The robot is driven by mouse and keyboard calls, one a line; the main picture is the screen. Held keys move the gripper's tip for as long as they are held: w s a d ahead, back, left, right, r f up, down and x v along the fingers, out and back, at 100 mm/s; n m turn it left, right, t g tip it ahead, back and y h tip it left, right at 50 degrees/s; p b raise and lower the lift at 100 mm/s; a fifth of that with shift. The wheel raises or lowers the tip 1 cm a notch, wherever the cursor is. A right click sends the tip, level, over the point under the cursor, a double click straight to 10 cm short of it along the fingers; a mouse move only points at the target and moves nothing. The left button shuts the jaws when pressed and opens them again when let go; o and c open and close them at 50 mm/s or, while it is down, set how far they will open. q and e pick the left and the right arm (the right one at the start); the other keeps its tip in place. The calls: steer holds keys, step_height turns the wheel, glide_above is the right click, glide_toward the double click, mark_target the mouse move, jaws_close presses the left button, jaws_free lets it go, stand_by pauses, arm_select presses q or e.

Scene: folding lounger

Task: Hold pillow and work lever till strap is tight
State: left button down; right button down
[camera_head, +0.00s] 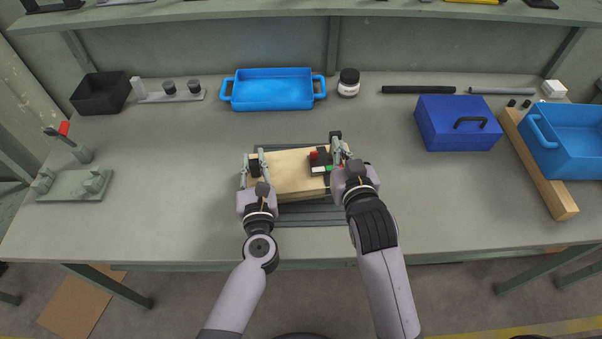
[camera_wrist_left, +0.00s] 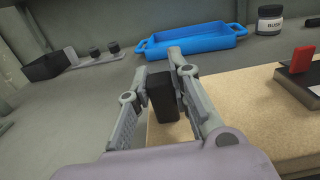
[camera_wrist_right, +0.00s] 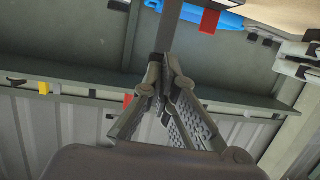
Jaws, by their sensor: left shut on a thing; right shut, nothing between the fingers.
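A pale wooden block (camera_head: 290,172) lies near the bench's front middle. My left gripper (camera_head: 250,162) is shut on a small black block (camera_wrist_left: 162,98) at the wood's left end. No cloth pillow shows; I cannot tell whether this black block is the pillow. A dark unit with a red tab (camera_head: 318,160) sits on the wood's right part, with white and green marks beside it. My right gripper (camera_head: 341,146) is shut and empty by that unit. A dark bar (camera_wrist_right: 169,28), perhaps the lever, reaches its fingertips in the right wrist view; contact is unclear. No strap is clearly visible.
Dark grey rails (camera_head: 315,218) show under the wood. A blue tray (camera_head: 273,92) and a jar (camera_head: 348,83) stand behind. A blue box (camera_head: 457,124) and wooden beam (camera_head: 538,165) are at right, a clamp fixture (camera_head: 75,186) at left. The bench between is clear.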

arm_select(q)
steer(key=shift+s+f, duration=0.1)
steer(key=shift+f, duration=0.3)
arm_select(e)
steer(key=shift+s, duration=0.1)
steer(key=s+r, duration=0.2)
steer(key=s, duration=0.1)
steer(key=s+r, duration=0.1)
steer(key=shift+s+d, duration=0.35)
stand_by(0.3)
arm_select(q)
steer(key=c, duration=1.9)
jaws_free()
steer(key=shift+r, duration=0.1)
steer(key=o, duration=0.4)
steer(key=shift+w, duration=0.2)
steer(key=shift+o, duration=0.5)
steer(key=shift+r, duration=0.15)
arm_select(e)
steer(key=shift+w, duration=0.1)
